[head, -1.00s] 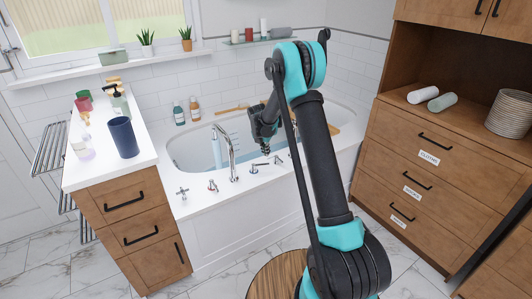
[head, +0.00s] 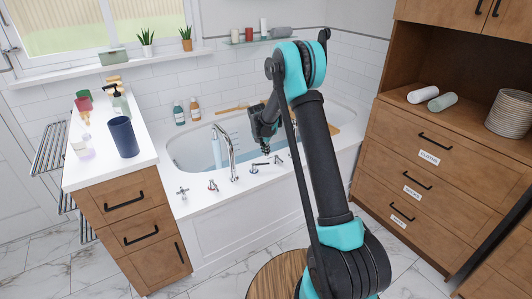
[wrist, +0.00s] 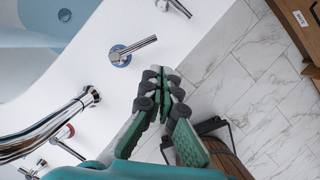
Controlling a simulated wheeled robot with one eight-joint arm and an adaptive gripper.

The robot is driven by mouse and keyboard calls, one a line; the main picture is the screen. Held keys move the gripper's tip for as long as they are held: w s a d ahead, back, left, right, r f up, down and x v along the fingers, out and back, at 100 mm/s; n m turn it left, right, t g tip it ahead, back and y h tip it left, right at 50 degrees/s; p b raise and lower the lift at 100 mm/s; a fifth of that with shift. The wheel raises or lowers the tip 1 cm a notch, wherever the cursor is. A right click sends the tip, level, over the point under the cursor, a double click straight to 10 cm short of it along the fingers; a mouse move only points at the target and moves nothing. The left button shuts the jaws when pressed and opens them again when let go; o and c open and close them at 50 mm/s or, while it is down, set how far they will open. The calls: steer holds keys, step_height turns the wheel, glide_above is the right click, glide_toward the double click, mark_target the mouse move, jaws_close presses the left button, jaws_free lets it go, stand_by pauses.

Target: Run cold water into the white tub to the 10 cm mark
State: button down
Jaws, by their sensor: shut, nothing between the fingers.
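The white tub (head: 225,222) is at the back centre of the head view, with pale blue water (wrist: 62,20) in it. The curved metal spout (head: 230,150) rises from its front rim; a pale blue stream (head: 217,152) shows below its mouth. In the wrist view, a lever with a blue ring (wrist: 121,55) sits on the rim, and a red-ringed handle (wrist: 65,132) stands on the other side of the spout (wrist: 45,130). My gripper (wrist: 161,76) is shut and empty, just beside the blue-ringed lever's free end, apparently not touching it. I cannot read any 10 cm mark.
Another handle (wrist: 172,5) stands on the rim beyond the blue-ringed lever. A counter (head: 90,178) with a dark blue cup (head: 123,137) and bottles is at the left. Wooden drawers (head: 425,165) stand at the right. A round wooden stool top (head: 268,280) is low in front of the tub.

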steer(key=w+m+t+y, duration=0.1)
steer(key=w+m, duration=0.3)
steer(key=m, duration=1)
steer(key=w+m+y, duration=0.1)
steer(key=w+m, duration=0.2)
steer(key=m, duration=1.2)
steer(key=x, duration=0.8)
steer(key=shift+w+a+f, duration=0.2)
steer(key=shift+w+a, duration=0.05)
steer(key=shift+w, duration=0.2)
steer(key=shift+s+f, duration=0.3)
steer(key=shift+s, duration=0.3)
steer(key=shift+s+f, duration=0.25)
steer(key=shift+s, duration=0.35)
steer(key=shift+s+d+f, duration=0.1)
steer(key=shift+s, duration=0.6)
